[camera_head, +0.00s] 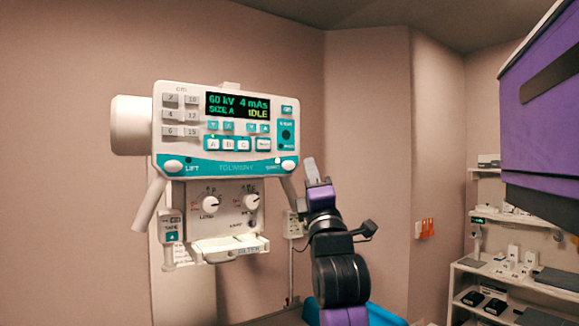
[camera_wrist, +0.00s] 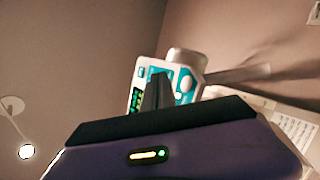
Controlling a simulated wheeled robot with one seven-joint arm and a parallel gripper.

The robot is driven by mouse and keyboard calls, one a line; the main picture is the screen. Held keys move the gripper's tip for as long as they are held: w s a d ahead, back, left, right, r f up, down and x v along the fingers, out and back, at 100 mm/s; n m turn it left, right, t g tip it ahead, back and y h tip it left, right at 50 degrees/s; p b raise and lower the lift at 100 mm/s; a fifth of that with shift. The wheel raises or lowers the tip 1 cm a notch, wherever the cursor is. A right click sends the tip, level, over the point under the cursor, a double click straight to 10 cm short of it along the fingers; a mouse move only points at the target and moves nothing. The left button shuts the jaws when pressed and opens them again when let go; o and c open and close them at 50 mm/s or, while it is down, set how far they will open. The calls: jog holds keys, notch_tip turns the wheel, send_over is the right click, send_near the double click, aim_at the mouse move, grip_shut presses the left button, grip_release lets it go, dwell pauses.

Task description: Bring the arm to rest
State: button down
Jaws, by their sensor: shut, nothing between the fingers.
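My arm is raised in front of the wall, with its purple and black links upright in the head view. My gripper (camera_head: 310,170) points up at its top end, just right of the lower right corner of the X-ray control unit (camera_head: 225,170). The fingers are together with nothing between them. In the wrist view the gripper's dark fingers (camera_wrist: 157,92) stand in front of part of the same unit (camera_wrist: 187,62), which appears turned. Whether the gripper touches the unit cannot be told.
The unit's screen (camera_head: 237,105) reads 60 kV, 4 mAs, IDLE. A filter tray (camera_head: 230,247) juts out below it. White shelves (camera_head: 520,285) with small devices stand at the right. Orange items (camera_head: 425,228) hang on the wall. The wall between unit and shelves is mostly bare.

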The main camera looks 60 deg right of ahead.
dwell(0.7)
jog(key=a+f+m+t+y, duration=0.2)
jog(key=a+f+m+y, duration=0.2)
jog(key=a+f, duration=0.55)
jog(key=a+f+m+t+y+b, duration=0.15)
jog(key=a+f+m+y, duration=0.35)
jog(key=f, duration=0.8)
jog(key=a+f+m+t+y, duration=0.2)
jog(key=a+f+y, duration=0.1)
jog(key=a+f, duration=0.7)
jog(key=s+a+f+g+y, duration=0.3)
jog(key=s+a+f+y, duration=0.1)
jog(key=s+a+f, duration=0.4)
jog(key=s+a+f+n+g+y+b, duration=0.1)
jog(key=s+a+f+g+y, duration=0.2)
jog(key=s+f, duration=1)
jog(key=a+f+y, duration=0.1)
jog(key=a+y, duration=0.1)
jog(key=a, duration=0.3)
jog(key=shift+a+f+b, duration=0.15)
jog(key=shift+a+b, duration=0.15)
